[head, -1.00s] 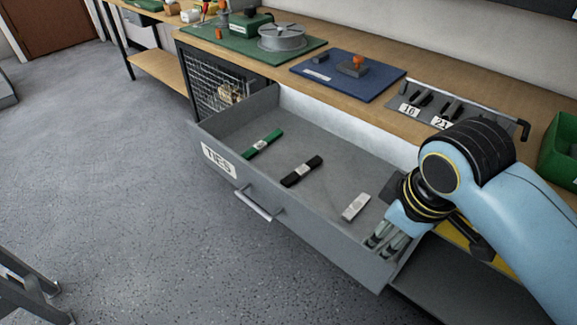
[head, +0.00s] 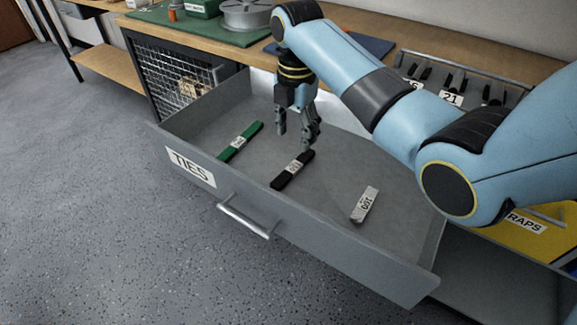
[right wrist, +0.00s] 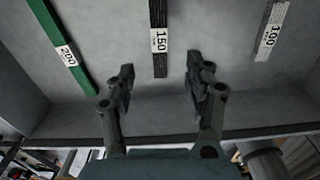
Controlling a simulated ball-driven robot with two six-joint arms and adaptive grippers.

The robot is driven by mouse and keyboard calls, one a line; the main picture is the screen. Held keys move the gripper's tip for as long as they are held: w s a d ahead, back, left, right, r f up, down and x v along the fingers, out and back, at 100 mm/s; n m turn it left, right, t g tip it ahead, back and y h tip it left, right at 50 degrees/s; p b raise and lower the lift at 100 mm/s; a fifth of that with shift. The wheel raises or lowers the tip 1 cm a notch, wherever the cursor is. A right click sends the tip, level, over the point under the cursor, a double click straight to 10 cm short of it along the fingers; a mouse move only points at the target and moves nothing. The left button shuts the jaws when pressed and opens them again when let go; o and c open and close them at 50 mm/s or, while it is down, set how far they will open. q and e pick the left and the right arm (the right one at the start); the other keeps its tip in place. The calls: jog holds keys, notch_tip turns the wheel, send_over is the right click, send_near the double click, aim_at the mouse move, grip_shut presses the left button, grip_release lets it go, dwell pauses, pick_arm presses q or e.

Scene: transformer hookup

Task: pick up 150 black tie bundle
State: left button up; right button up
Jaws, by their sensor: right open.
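The black tie bundle (head: 292,170) lies flat in the open grey drawer marked TIES (head: 190,168), between a green bundle and a pale one. In the right wrist view the black bundle (right wrist: 158,62) carries a white label reading 150. My right gripper (head: 297,138) points down above the drawer, just behind the black bundle and apart from it. Its two fingers also show in the right wrist view (right wrist: 160,85), spread apart with nothing between them, and the black bundle lies beyond the gap. My left gripper is not in view.
A green bundle (head: 240,141) marked 200 lies to the left in the drawer. A pale bundle (head: 364,205) marked 100 lies to the right. The drawer has raised walls and a front handle (head: 247,220). A wire mesh cabinet (head: 178,78) stands left of it.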

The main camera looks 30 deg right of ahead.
send_over(291, 169)
jog(key=d, duration=0.1)
notch_tip(291, 169, down, 4)
jog(key=shift+w+f+b, duration=0.1)
jog(key=shift+w+b, duration=0.05)
jog(key=shift+b, duration=0.2)
jog(key=f, duration=0.2)
jog(key=a+f+b, duration=0.1)
jog(key=f, duration=0.2)
jog(key=shift+f, duration=0.3)
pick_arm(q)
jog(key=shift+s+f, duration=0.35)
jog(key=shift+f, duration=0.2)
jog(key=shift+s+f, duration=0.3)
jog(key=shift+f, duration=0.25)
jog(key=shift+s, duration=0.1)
pick_arm(e)
jog(key=shift+c, duration=0.3)
jog(key=shift+c, duration=1)
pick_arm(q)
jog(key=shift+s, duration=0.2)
pick_arm(e)
grip_shut()
